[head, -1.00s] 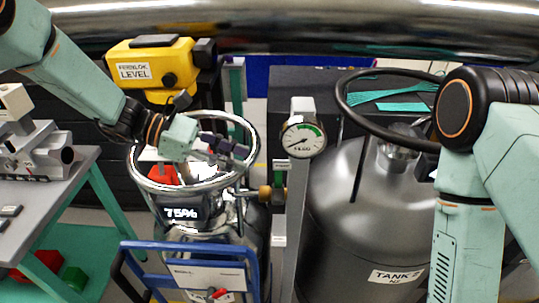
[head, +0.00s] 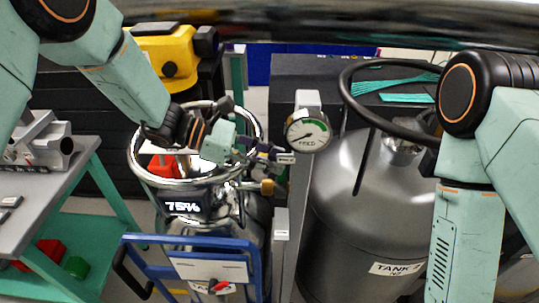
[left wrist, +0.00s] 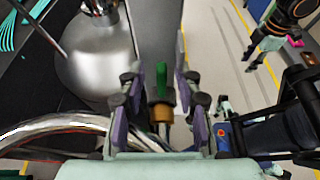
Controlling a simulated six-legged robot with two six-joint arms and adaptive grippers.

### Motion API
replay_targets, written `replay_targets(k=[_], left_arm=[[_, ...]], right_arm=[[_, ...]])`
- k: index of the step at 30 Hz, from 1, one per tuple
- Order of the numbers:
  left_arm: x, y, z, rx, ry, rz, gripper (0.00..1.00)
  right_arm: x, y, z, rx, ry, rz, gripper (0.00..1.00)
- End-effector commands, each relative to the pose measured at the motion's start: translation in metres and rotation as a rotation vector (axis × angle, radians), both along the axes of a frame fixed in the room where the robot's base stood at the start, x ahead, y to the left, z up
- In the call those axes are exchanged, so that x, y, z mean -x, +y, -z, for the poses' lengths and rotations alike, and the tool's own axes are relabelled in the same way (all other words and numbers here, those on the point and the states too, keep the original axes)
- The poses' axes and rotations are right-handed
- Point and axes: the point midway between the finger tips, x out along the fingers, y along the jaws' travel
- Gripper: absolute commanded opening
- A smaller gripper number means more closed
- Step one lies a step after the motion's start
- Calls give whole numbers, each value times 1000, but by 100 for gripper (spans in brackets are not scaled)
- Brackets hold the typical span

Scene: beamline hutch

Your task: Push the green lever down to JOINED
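The green lever (left wrist: 161,80) stands upright above a brass fitting (left wrist: 161,113) in the left wrist view. My left gripper (left wrist: 156,88) is open, with one purple-padded finger on each side of the lever and gaps visible on both sides. In the head view, my left gripper (head: 275,154) reaches over the steel ring to just below the gauge. The brass fitting also shows there (head: 267,187), below the fingers, but the lever is not distinguishable. No JOINED marking is readable. My right arm is at the right of the head view; its gripper is out of view.
A dewar with a steel ring (head: 140,165) and a 75% display (head: 184,207) stands behind a blue trolley (head: 190,242). A dial gauge (head: 309,131) is close to my left fingers. A grey tank (head: 370,210) stands at right. A grey bench (head: 55,185) is at left.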

Motion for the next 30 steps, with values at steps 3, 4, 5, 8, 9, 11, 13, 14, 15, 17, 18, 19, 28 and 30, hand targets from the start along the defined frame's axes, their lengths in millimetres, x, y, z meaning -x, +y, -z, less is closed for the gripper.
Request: replay_targets(k=[3, 4, 5, 8, 9, 11, 13, 14, 15, 17, 18, 19, 28, 30], left_arm=[[-1, 0, 0, 0, -1, 0, 34], [-1, 0, 0, 0, -1, 0, 34], [-1, 0, 0, 0, -1, 0, 34], [-2, 0, 0, 0, -1, 0, 27], [-2, 0, 0, 0, -1, 0, 24], [-2, 0, 0, 0, 0, 0, 19], [-2, 0, 0, 0, 0, 0, 13], [-2, 0, 0, 0, 0, 0, 10], [-2, 0, 0, 0, 0, 0, 7], [-2, 0, 0, 0, 0, 0, 2], [-2, 0, 0, -1, 0, 0, 0], [-2, 0, 0, -1, 0, 0, 0], [-2, 0, 0, -1, 0, 0, 0], [-1, 0, 0, 0, 0, 1, 0]], right_arm=[[0, 0, 0, 0, 0, 0, 40], [0, 0, 0, 0, 0, 0, 40], [0, 0, 0, 0, 0, 0, 40], [0, 0, 0, 0, 0, 0, 40], [0, 0, 0, 0, 0, 0, 40], [0, 0, 0, 0, 0, 0, 40], [0, 0, 0, 0, 0, 0, 40], [0, 0, 0, 0, 0, 0, 40], [0, 0, 0, 0, 0, 0, 40], [0, 0, 0, 0, 0, 0, 40], [0, 0, 0, 0, 0, 0, 40], [0, 0, 0, 0, 0, 0, 40], [0, 0, 0, 0, 0, 0, 40], [0, 0, 0, 0, 0, 0, 40]])
